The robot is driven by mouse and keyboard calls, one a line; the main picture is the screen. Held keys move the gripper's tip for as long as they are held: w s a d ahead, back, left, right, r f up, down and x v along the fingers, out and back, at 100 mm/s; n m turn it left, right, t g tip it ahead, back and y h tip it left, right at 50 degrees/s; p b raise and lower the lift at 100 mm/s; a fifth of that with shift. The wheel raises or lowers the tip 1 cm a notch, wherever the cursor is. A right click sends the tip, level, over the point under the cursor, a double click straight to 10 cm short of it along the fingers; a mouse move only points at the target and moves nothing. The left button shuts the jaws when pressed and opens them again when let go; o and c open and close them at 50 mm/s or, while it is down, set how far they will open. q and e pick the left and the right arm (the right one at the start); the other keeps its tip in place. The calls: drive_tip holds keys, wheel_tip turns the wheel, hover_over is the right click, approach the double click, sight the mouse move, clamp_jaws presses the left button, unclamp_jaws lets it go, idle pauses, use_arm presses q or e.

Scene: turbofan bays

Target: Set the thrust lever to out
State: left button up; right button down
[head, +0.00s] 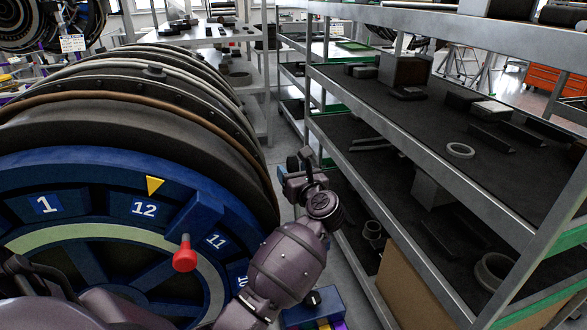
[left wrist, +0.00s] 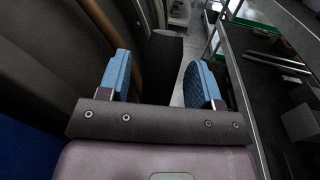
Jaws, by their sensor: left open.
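A red-knobbed lever (head: 185,255) stands out from the blue numbered face (head: 100,208) of the turbofan at the left of the head view; I take it as the thrust lever. A yellow pointer (head: 154,186) sits above the 12. I cannot read an "out" mark. My left gripper (head: 292,172) is up and to the right of the red knob, apart from it, beside the engine's right edge. In the left wrist view the left gripper (left wrist: 162,82) has its two blue-padded fingers wide apart with nothing between them. The lever is not seen there. My right gripper is not in view.
A metal shelf rack (head: 410,135) with dark parts and rings stands close on the right. A narrow strip of floor lies between it and the engine casing (head: 130,110). A blue box (head: 318,306) is low at the bottom. An orange cabinet (head: 553,80) stands far back.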

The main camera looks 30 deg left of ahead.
use_arm(q)
drive_tip(key=shift+w+a, duration=0.1)
drive_tip(key=shift+a, duration=0.1)
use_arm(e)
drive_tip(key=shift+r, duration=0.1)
use_arm(q)
clamp_jaws()
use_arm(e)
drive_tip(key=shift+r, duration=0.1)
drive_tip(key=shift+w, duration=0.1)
